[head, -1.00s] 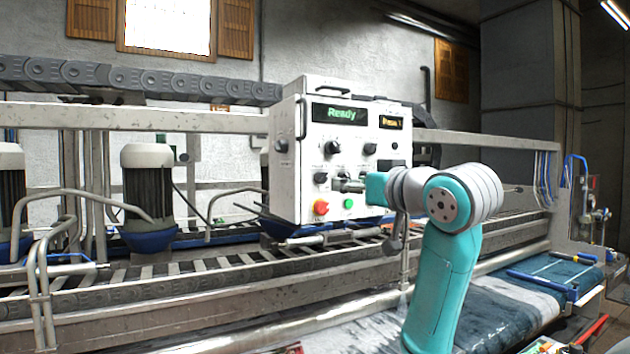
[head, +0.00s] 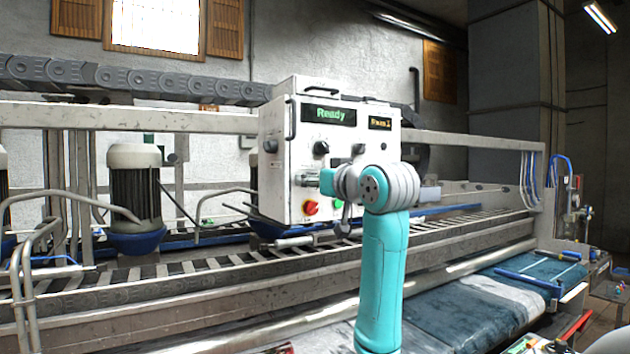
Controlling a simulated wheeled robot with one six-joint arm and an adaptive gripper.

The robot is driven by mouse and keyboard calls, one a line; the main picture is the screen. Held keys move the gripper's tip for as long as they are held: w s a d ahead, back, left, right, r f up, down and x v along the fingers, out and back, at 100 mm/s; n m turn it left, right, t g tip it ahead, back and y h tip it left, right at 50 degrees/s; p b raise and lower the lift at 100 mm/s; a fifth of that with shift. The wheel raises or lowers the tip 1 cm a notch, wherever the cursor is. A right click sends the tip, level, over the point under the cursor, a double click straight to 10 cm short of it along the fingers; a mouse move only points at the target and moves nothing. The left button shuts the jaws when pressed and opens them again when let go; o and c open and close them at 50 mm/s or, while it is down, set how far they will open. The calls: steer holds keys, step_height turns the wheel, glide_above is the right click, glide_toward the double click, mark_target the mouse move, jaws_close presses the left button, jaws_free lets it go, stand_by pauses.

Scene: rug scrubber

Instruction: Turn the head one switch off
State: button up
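The white control box (head: 273,150) stands above the conveyor, and its front panel faces me. Its left display reads "Ready" (head: 329,114). A black knob (head: 321,147) sits below that display, with another black knob (head: 358,150) to its right. The lower row of small switches is mostly hidden behind my gripper and wrist, and I cannot read which one is head one.
A red button (head: 311,207) and a partly covered green button (head: 337,204) sit low on the panel, just below my gripper. A handle (head: 290,119) sticks out on the box's left edge. A blue-grey rug (head: 430,322) lies on the belt at the front.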

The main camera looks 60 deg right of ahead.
steer(key=shift+c, duration=0.3)
jaws_close()
steer(key=shift+n, duration=0.5)
steer(key=shift+r+n, duration=0.1)
steer(key=shift+n, duration=7.4)
